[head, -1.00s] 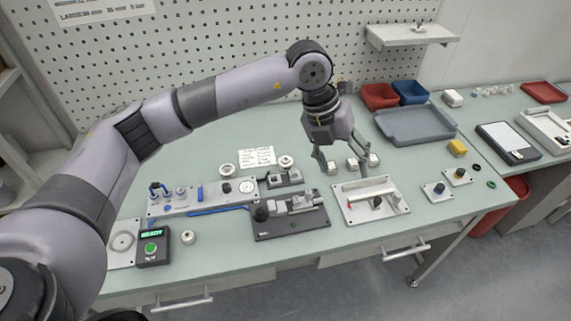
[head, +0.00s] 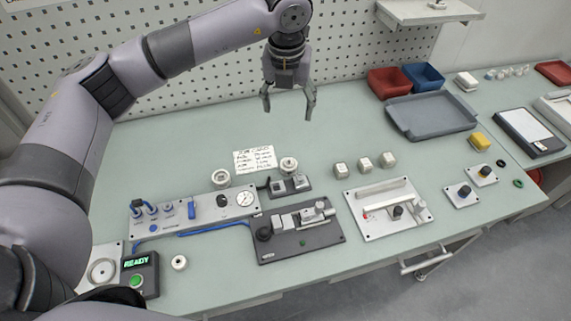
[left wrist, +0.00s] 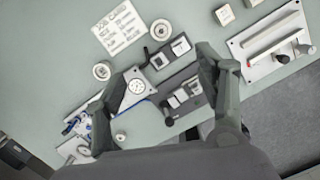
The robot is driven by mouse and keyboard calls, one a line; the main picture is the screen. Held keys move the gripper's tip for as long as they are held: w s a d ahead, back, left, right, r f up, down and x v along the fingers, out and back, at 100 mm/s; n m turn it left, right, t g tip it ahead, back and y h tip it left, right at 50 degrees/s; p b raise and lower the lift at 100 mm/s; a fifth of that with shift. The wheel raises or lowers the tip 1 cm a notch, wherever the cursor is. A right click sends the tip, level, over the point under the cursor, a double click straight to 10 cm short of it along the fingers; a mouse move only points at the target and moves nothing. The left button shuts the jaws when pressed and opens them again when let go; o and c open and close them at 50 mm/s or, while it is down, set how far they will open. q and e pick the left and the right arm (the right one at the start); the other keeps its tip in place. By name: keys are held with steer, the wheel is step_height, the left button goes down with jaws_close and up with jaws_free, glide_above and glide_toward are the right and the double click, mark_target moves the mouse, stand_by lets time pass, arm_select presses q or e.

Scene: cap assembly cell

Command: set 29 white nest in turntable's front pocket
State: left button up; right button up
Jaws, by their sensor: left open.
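Three small white blocks (head: 365,164) stand in a row at the middle right of the bench; two show in the left wrist view (left wrist: 225,14). White round pieces lie beside the card (head: 221,178), behind the dark fixture (head: 289,165) and near the READY box (head: 179,262). I cannot read a 29 on any piece, so I cannot tell which is the nest. I cannot clearly identify the turntable or its front pocket; a plate with a round disc (head: 101,270) is at the far left. My left gripper (head: 288,112) is open and empty above the rear bench. My right gripper is not seen.
A grey panel with a gauge (head: 190,214), a dark clamp fixture (head: 298,232) and a white plate with a bar handle (head: 372,222) line the front. A grey tray (head: 430,117), red bin (head: 389,80) and blue bin (head: 424,76) are back right. The rear middle bench is clear.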

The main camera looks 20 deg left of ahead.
arm_select(q)
step_height(320, 180, down, 4)
steer(key=b, duration=0.3)
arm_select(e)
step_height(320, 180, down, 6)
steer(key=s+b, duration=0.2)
arm_select(q)
steer(key=p, duration=0.4)
glide_above(289, 162)
steer(key=f, duration=1.3)
steer(key=shift+s+f, duration=0.15)
steer(key=shift+s, duration=0.15)
steer(key=shift+f+p, duration=0.35)
steer(key=shift+f, duration=0.15)
steer(key=f, duration=0.1)
steer(key=f+p, duration=0.1)
steer(key=f, duration=0.1)
steer(key=shift+w+f+p, duration=0.25)
steer(key=shift+f+p, duration=0.05)
steer(key=shift+f, duration=0.05)
steer(key=shift+w+f, duration=0.1)
steer(key=shift+f, duration=0.35)
steer(key=shift+c, duration=1.4)
steer(key=c, duration=1)
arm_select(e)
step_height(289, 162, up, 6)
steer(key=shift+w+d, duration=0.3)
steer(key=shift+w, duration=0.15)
